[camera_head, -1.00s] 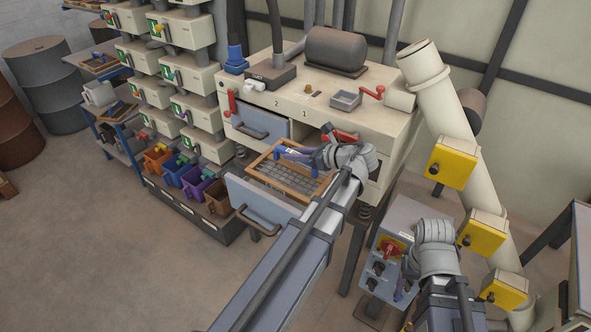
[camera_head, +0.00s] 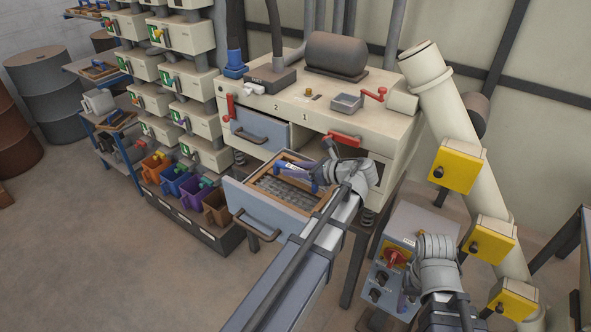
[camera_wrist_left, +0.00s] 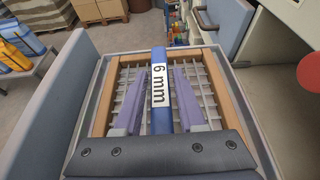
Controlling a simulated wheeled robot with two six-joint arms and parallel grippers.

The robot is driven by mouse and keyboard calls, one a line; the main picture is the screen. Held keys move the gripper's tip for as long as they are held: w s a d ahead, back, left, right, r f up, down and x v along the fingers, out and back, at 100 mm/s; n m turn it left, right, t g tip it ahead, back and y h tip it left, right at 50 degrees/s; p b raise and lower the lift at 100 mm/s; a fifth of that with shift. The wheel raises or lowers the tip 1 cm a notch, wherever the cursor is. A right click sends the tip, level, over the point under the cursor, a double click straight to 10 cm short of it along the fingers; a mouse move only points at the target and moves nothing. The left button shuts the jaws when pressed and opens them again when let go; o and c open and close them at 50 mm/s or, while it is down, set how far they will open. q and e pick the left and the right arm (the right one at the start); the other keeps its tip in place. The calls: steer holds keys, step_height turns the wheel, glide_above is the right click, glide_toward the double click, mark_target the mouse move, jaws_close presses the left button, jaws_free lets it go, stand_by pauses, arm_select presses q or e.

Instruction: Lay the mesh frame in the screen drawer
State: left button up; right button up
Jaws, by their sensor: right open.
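The mesh frame (camera_head: 263,186), a wooden rim around a grey wire mesh, lies inside the pulled-out screen drawer (camera_head: 240,197). In the left wrist view its wooden rim (camera_wrist_left: 219,82) sits within the drawer walls and looks about level. A blue bar labelled "6 mm" (camera_wrist_left: 159,88) crosses its middle. My left gripper (camera_head: 302,172) is over the frame; its purple fingers (camera_wrist_left: 160,72) stand on either side of the bar, with what looks like a narrow gap at each side. The fingertips' depth is hard to judge. My right gripper (camera_head: 405,301) is open, low by the grey control box.
A red handle (camera_head: 344,140) is just behind my left gripper. Coloured bins (camera_head: 190,185) stand to the left. The grey control box (camera_head: 398,243) is at right.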

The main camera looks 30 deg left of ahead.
arm_select(q)
steer(key=shift+o, duration=1.2)
steer(key=shift+r, duration=0.1)
steer(key=shift+d+r+p, duration=0.25)
steer(key=shift+p, duration=0.1)
steer(key=p+v, duration=0.4)
steer(key=v, duration=0.6)
steer(key=shift+d+r, duration=0.25)
steer(key=shift+d, duration=0.4)
steer(key=s+d+f+n+h, duration=0.6)
steer(key=s+d+n, duration=0.1)
steer(key=s+d, duration=0.1)
steer(key=s+d+f+n+g+h, duration=0.1)
steer(key=s+d+f+n+h, duration=0.5)
steer(key=d, duration=0.5)
steer(key=shift+s+d+f+n, duration=0.2)
steer(key=shift+s+f+n, duration=0.55)
steer(key=shift+s+n, duration=0.2)
